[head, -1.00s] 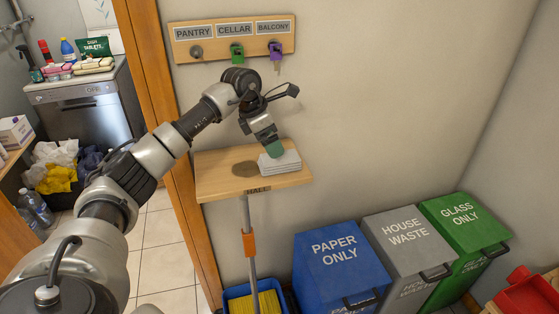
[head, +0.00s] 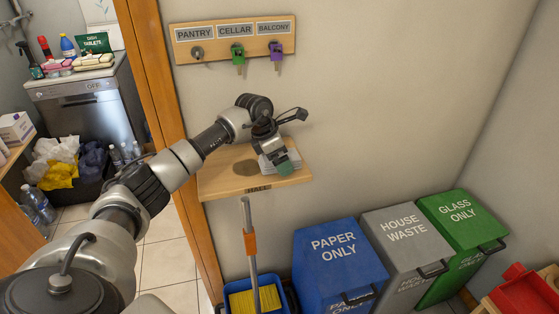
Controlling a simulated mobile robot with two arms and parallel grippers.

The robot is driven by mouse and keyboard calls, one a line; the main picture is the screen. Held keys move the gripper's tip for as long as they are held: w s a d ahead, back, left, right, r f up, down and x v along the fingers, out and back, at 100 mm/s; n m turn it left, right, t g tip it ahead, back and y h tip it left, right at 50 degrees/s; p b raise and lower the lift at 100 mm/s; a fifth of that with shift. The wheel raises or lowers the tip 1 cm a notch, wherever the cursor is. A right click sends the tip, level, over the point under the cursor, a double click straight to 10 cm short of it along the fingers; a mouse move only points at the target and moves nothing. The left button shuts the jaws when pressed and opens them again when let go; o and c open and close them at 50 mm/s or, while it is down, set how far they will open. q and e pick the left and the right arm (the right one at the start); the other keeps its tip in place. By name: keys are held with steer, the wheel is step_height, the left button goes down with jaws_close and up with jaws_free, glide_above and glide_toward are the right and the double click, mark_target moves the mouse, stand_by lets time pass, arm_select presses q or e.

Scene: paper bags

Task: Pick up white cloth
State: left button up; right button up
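A folded white cloth (head: 294,157) lies at the right end of the small wooden shelf marked HALL (head: 220,182). My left gripper (head: 284,169), with greenish tips, is over the cloth's front side and hides part of it. Whether it touches the cloth, and whether its fingers are open or shut, I cannot tell. My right gripper is not in view.
A key board (head: 232,38) with green and purple key tags hangs above the shelf. Below are a blue bucket with a mop handle (head: 249,245), a blue paper bin (head: 335,260), a grey bin (head: 405,240) and a green bin (head: 465,220). The wall right of the shelf is bare.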

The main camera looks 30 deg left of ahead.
arm_select(q)
steer(key=shift+f, duration=0.1)
steer(key=shift+c, duration=0.5)
steer(key=c, duration=0.9)
